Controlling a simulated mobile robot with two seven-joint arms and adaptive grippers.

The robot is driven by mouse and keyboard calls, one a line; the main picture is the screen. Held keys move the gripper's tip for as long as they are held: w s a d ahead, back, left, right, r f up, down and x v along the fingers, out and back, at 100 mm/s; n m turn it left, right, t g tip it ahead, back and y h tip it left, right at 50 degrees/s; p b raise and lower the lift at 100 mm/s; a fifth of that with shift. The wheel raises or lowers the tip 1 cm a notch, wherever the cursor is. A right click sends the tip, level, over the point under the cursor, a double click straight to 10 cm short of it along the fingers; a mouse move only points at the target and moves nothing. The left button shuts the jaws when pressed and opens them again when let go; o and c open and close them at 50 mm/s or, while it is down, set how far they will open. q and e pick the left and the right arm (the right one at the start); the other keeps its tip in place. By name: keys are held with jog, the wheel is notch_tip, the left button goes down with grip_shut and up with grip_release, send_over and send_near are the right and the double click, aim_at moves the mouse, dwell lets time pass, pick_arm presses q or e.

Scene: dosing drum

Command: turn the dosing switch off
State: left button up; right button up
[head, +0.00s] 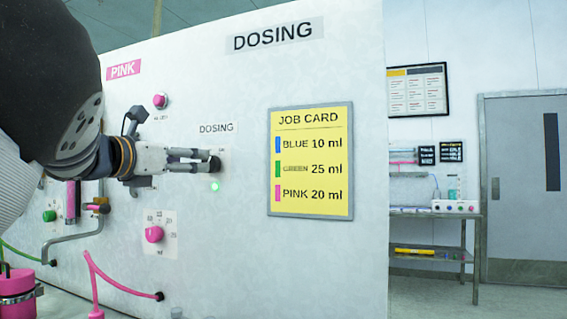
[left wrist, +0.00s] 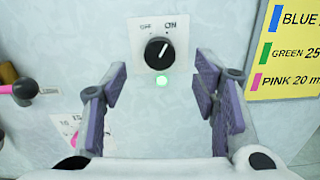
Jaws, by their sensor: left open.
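The dosing switch is a black round knob (left wrist: 158,51) on a white plate marked OFF at left and ON at right. Its white pointer line tilts up and right, toward ON. A lit green lamp (left wrist: 162,81) sits just below it and also shows in the head view (head: 215,186). My left gripper (head: 209,158) is open and empty, reaching in from the left at the switch under the DOSING label. In the left wrist view its two fingers (left wrist: 161,88) stand wide apart, below and either side of the knob, apart from it. In the head view the gripper largely hides the switch. My right gripper is not in view.
A yellow job card (head: 311,162) hangs right of the switch. A pink dial (head: 154,234) and a pink knob (head: 160,101) are on the same panel, with pipes and a green knob (head: 49,216) at left. A bench (head: 440,254) and door stand farther back.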

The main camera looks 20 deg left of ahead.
aim_at(212, 164)
pick_arm(q)
jog(key=w, duration=0.7)
jog(key=shift+d+f, duration=0.15)
jog(key=shift+d, duration=0.05)
jog(key=shift+s, duration=0.1)
jog(key=c, duration=1.2)
jog(key=n, duration=1.1)
jog(key=shift+a+f+n, duration=0.1)
jog(key=shift+n, duration=0.3)
jog(key=shift+o, duration=0.2)
